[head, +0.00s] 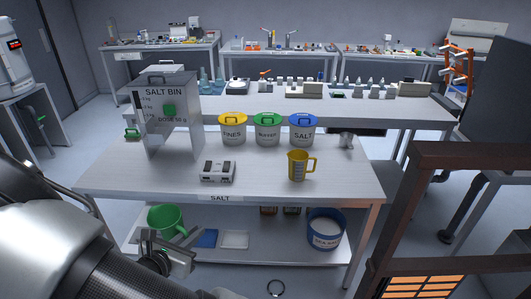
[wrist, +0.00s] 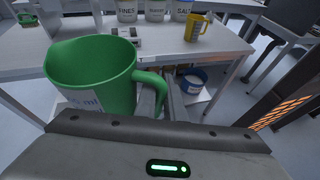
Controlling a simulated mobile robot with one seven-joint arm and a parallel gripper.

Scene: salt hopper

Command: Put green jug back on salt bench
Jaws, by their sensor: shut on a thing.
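The green jug (head: 165,219) is upright in front of the left part of the salt bench (head: 250,185), and in the head view it shows below the level of the bench top. My gripper (head: 172,250) is shut on the jug's handle. In the wrist view the jug (wrist: 88,75) fills the left, with a partly hidden white label, and its handle (wrist: 158,82) lies at the fingers. The bench's front edge bears a "SALT" label. The jug's underside is hidden.
The salt bin (head: 168,110) stands at the bench's back left, a grey two-part device (head: 217,171) near the front middle, a yellow jug (head: 298,165) to its right. Several lidded tubs line the back. Bare bench top lies front left. A blue bucket (head: 325,232) stands below.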

